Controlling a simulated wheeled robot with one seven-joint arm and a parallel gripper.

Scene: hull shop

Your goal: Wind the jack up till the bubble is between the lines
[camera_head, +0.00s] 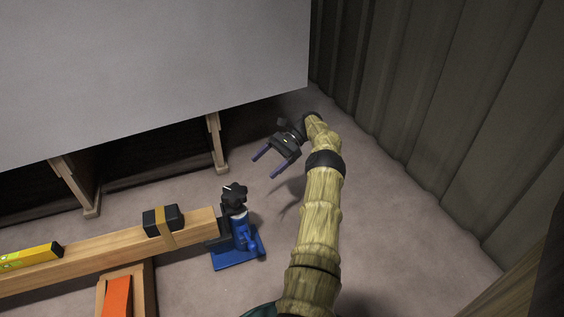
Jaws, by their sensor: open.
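A blue jack (239,242) stands on the floor at the lower middle, with a black lobed knob (234,195) on top. It is at the right end of a wooden beam (100,249). A yellow spirit level (32,257) lies on the beam at the left edge, partly cut off. A greenish vial shows on it, but the bubble is too small to read. My gripper (268,164) is open and empty. It is above and to the right of the knob, apart from it, with its fingers pointing down and left.
A black block with a tan strap (163,220) sits on the beam near the jack. An orange wedge (117,297) is below the beam on a wooden support. A large grey hull panel (150,70) on wooden props overhangs behind. A ribbed wall (430,110) bounds the right.

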